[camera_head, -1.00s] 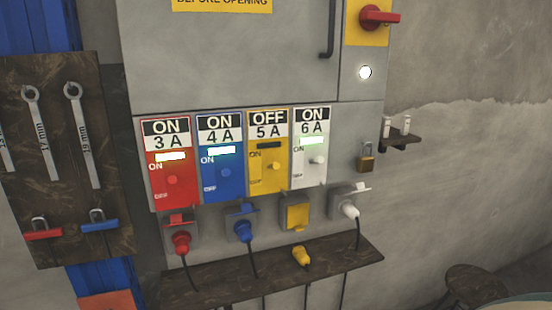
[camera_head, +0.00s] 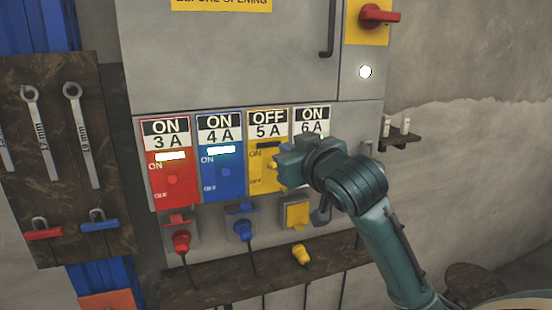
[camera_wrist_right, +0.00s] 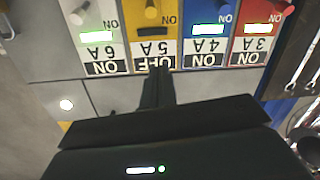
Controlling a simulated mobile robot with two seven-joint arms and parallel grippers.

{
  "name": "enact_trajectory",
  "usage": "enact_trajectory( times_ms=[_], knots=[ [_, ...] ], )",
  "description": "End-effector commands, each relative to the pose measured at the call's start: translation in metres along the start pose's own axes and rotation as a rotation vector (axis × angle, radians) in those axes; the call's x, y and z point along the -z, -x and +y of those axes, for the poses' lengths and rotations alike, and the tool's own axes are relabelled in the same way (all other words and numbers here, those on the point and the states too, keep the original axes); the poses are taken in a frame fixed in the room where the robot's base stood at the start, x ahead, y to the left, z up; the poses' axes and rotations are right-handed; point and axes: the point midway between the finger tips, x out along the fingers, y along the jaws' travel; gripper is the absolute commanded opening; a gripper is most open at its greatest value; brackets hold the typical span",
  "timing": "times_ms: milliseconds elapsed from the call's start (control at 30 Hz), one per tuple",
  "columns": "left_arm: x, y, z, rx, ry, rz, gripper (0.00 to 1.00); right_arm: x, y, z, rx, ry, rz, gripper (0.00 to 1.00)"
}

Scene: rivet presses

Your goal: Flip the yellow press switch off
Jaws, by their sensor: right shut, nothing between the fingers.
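The yellow press switch panel (camera_head: 262,135) is third in the row on the grey cabinet. Its label reads OFF 5 A and its indicator window is dark. My right gripper (camera_head: 278,172) is at the right side of this panel, shut and empty, and hides part of it. A yellow knob (camera_head: 272,165) shows beside the fingers; I cannot tell whether they touch it. In the right wrist view, upside down, the shut fingers (camera_wrist_right: 160,73) overlap the yellow panel's label, and its knob (camera_wrist_right: 152,9) shows at the top edge. My left gripper is not in view.
Red (camera_head: 171,187), blue (camera_head: 222,185) and white (camera_head: 312,114) panels read ON with lit windows. My arm covers most of the white one. A yellow plug (camera_head: 301,254) lies on the shelf (camera_head: 215,283) below the yellow socket (camera_head: 296,215).

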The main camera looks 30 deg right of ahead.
Motion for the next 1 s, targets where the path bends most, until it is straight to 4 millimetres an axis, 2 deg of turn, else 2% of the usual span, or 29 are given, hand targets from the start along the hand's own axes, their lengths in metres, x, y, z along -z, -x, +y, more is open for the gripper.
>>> enact_trajectory(
  times_ms=[167, 267, 667, 700, 800, 1000],
  knots=[
    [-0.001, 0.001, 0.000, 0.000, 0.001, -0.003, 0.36, 0.000, -0.005, 0.000, 0.001, -0.001, -0.002, 0.00],
    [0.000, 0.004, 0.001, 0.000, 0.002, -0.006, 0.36, 0.000, -0.017, 0.000, 0.002, -0.001, -0.005, 0.00],
    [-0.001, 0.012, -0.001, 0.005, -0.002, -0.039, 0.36, 0.002, -0.099, 0.000, 0.001, -0.001, -0.004, 0.00],
    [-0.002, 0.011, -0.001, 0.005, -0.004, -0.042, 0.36, -0.003, -0.103, -0.001, 0.002, 0.001, -0.005, 0.00],
    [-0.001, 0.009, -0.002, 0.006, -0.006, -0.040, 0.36, -0.020, -0.095, -0.001, 0.002, 0.002, -0.005, 0.00],
    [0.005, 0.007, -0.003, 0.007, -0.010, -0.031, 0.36, -0.035, -0.089, -0.001, 0.002, 0.001, -0.003, 0.00]
  ],
)
